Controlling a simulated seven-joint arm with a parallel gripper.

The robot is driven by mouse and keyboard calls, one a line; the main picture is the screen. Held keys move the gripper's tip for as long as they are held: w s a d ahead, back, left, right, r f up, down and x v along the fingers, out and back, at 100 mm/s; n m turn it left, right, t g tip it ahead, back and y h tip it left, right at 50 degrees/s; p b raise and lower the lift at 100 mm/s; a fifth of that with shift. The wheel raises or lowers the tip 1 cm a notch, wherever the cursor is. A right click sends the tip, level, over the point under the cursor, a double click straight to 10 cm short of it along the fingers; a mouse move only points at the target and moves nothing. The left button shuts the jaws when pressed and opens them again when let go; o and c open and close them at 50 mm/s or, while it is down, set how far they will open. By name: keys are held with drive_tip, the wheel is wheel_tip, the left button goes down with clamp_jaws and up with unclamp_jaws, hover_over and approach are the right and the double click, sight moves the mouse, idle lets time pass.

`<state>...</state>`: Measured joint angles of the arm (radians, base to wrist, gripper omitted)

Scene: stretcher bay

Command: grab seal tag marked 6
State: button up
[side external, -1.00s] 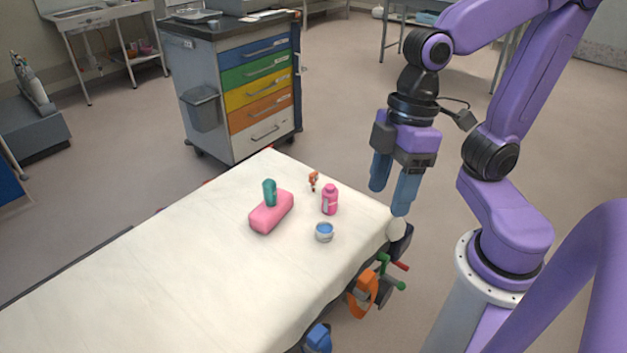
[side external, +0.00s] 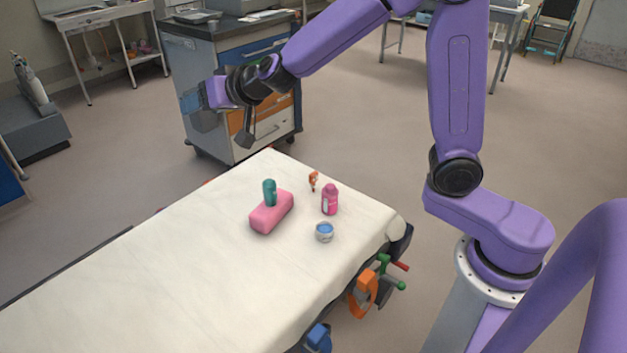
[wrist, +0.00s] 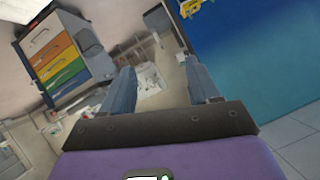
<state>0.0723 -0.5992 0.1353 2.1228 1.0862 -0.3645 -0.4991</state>
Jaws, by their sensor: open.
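A small orange tag-like object (side external: 313,181) stands on the white-covered stretcher (side external: 150,265), near its far right corner. It may be the seal tag, but it is too small for any mark to be read. My gripper (side external: 190,104) is up at the left, in front of the drawer cart in the side view, well away from the orange object. In the wrist view my gripper (wrist: 163,82) has its two fingers spread with nothing between them. No tag can be made out in the wrist view.
Near the orange object are a pink bottle (side external: 330,201), a small cup with blue contents (side external: 324,232), and a pink block (side external: 270,216) with a green cylinder (side external: 269,191) on it. The drawer cart (side external: 205,62) stands behind. The stretcher's left part is clear.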

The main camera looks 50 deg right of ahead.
drive_tip(key=w+d+f+m+h, duration=0.1)
drive_tip(key=w+d+m+h, duration=0.15)
drive_tip(key=d+h, duration=0.2)
drive_tip(key=w+d+f+m+h, duration=0.1)
drive_tip(key=d+m+h, duration=0.2)
drive_tip(key=d, duration=0.3)
drive_tip(key=s+d+f+m+g+h, duration=0.1)
drive_tip(key=s+d+m+g+h, duration=0.25)
drive_tip(key=d, duration=0.25)
drive_tip(key=s+d+f+m+g+h, duration=0.2)
drive_tip(key=s+d+g+h, duration=0.15)
drive_tip(key=d, duration=0.25)
approach(313, 175)
drive_tip(key=shift+h, duration=0.25)
drive_tip(key=x, duration=0.5)
drive_tip(key=shift+s+d+f, duration=0.1)
drive_tip(key=shift+f, duration=0.1)
drive_tip(key=shift+w+x, duration=0.15)
drive_tip(key=shift+x, duration=1.35)
drive_tip(key=shift+w+x, duration=0.1)
drive_tip(key=shift+x, duration=1.4)
clamp_jaws()
